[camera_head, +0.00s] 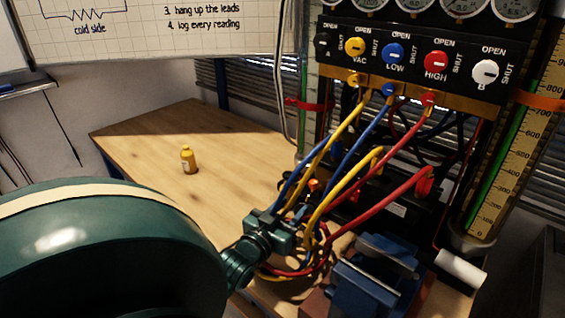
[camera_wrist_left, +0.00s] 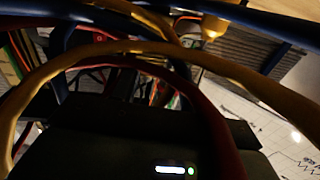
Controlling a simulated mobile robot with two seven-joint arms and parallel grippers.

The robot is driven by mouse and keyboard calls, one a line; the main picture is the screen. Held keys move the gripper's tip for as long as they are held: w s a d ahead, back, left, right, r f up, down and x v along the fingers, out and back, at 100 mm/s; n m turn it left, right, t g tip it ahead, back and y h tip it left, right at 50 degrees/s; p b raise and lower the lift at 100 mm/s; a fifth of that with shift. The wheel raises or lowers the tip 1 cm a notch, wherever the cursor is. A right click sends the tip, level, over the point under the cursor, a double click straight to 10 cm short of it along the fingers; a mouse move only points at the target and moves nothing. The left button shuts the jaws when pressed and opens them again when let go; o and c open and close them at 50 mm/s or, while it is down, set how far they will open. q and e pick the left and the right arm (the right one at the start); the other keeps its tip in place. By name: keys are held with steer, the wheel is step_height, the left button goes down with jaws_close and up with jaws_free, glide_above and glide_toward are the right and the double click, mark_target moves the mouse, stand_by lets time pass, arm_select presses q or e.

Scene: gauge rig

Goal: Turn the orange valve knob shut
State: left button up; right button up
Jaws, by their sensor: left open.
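A small orange knob (camera_head: 313,185) shows low among the hoses, just behind and above my left gripper. I take it for the orange valve knob; its setting is too small to read. My left gripper (camera_head: 283,222) is open beside the bundle of hoses, which partly hides its fingers. I cannot tell whether it touches the knob or a hose. In the left wrist view, hoses cross close in front and the orange knob cannot be made out. My right gripper is out of view.
Yellow, blue and red hoses (camera_head: 395,157) hang from the manifold panel (camera_head: 415,62) with its coloured knobs. A blue vise (camera_head: 375,272) stands right of the gripper.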

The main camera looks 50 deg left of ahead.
arm_select(q)
steer(key=shift+v, duration=1.65)
